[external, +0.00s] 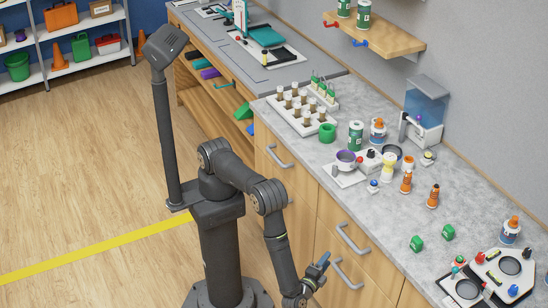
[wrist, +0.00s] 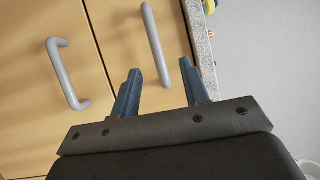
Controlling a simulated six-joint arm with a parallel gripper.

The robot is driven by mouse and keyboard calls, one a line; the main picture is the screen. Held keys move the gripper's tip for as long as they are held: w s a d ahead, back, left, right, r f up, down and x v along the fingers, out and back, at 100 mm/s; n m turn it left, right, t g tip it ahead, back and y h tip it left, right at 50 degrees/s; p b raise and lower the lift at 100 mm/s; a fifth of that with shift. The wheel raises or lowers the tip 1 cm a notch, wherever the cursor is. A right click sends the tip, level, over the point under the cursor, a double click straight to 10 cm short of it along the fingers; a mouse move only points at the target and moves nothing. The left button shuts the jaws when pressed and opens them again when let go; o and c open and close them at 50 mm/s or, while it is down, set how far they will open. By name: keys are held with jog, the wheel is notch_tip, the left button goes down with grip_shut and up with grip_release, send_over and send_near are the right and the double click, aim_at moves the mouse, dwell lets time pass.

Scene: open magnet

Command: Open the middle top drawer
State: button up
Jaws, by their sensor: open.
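The middle top drawer (external: 330,222) is a light wood front below the counter and looks shut. Its grey bar handle (external: 353,238) is on the front; in the wrist view the handle (wrist: 155,42) lies ahead, near the counter edge. My gripper (external: 321,266) is low in front of the cabinet, below and left of that handle. In the wrist view my gripper (wrist: 159,68) has its blue fingers apart, and the handle's near end shows between them. Nothing is held. I cannot tell whether the fingers reach around the handle in depth.
Another grey handle (external: 345,275) is below, on the neighbouring front, and shows left in the wrist view (wrist: 67,75). A further handle (external: 279,157) is on the left drawer. The grey counter (external: 380,215) above carries bottles and trays. The floor (external: 100,190) is clear.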

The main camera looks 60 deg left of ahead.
aim_at(347, 240)
jog(key=shift+t+h, duration=0.4)
jog(key=shift+t, duration=0.3)
jog(key=x, duration=0.4)
jog(key=f+x, duration=0.1)
jog(key=x, duration=0.4)
jog(key=f+x, duration=0.1)
jog(key=x, duration=0.4)
jog(key=shift+w+f, duration=0.2)
jog(key=shift+w, duration=0.2)
grip_shut()
